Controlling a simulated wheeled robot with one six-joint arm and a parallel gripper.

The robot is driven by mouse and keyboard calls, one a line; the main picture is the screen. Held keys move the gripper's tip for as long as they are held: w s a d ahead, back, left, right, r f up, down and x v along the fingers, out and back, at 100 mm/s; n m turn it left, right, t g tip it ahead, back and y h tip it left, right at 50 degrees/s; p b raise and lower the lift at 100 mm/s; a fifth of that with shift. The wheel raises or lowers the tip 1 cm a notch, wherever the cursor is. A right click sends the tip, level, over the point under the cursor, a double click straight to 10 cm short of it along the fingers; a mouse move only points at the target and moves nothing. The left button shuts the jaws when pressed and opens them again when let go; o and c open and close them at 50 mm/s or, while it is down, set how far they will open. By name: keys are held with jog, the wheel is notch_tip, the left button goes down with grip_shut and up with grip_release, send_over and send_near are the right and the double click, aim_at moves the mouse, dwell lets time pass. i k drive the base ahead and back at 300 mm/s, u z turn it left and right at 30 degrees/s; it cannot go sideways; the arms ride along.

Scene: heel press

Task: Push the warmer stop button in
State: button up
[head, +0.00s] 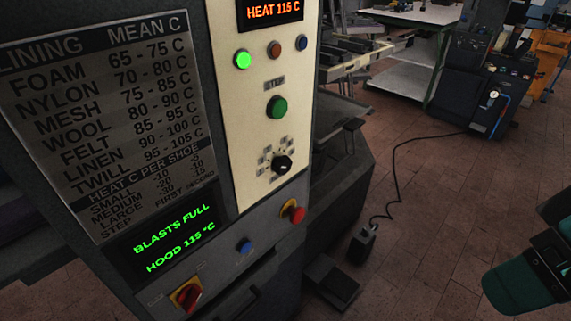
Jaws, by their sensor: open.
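A red round button (297,214) on a yellow collar sticks out of the grey lower panel of the machine, near its right edge. Its label is too small to read. A green button (277,106) sits higher on the cream panel, under a plate that seems to read STEP. I cannot make out any jaws of my gripper in the head view. Nothing touches either button.
The lower panel also has a blue button (245,246) and a red-and-yellow rotary switch (186,293). A black selector knob (282,165) is above. A dark teal and black part (520,283) is at lower right. A cable (395,170) crosses the open tiled floor.

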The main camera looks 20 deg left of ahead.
aim_at(297, 214)
jog(key=u, duration=0.9)
